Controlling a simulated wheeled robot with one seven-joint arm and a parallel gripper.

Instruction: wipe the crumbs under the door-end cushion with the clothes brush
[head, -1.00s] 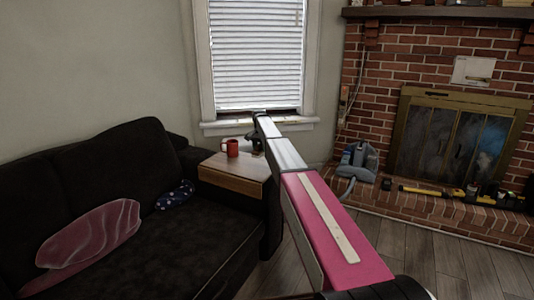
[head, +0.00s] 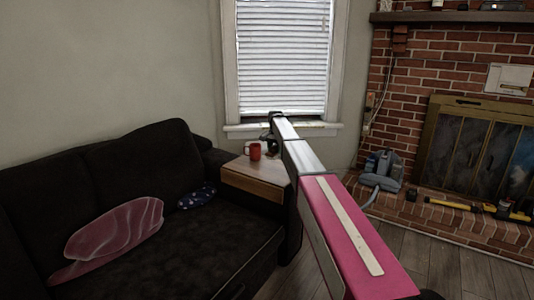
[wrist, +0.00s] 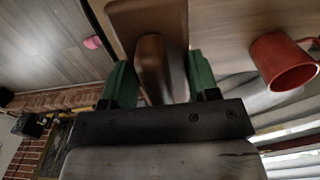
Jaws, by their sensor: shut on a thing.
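The clothes brush (wrist: 158,45), with a brown wooden body, is between the green fingers of my gripper (wrist: 158,85) in the wrist view. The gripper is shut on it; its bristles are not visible. A wine-red cushion (head: 112,236) leans on the dark sofa (head: 215,252). No door shows, so I cannot tell which is the door-end one. No crumbs are visible.
A wooden side table (head: 252,178) stands at the sofa's far end, with a red mug (head: 254,151) on it; the mug (wrist: 284,62) is close beside my gripper in the wrist view. A brick fireplace (head: 420,60) with tools on its hearth is at right. Bare floor (head: 420,250) lies before it.

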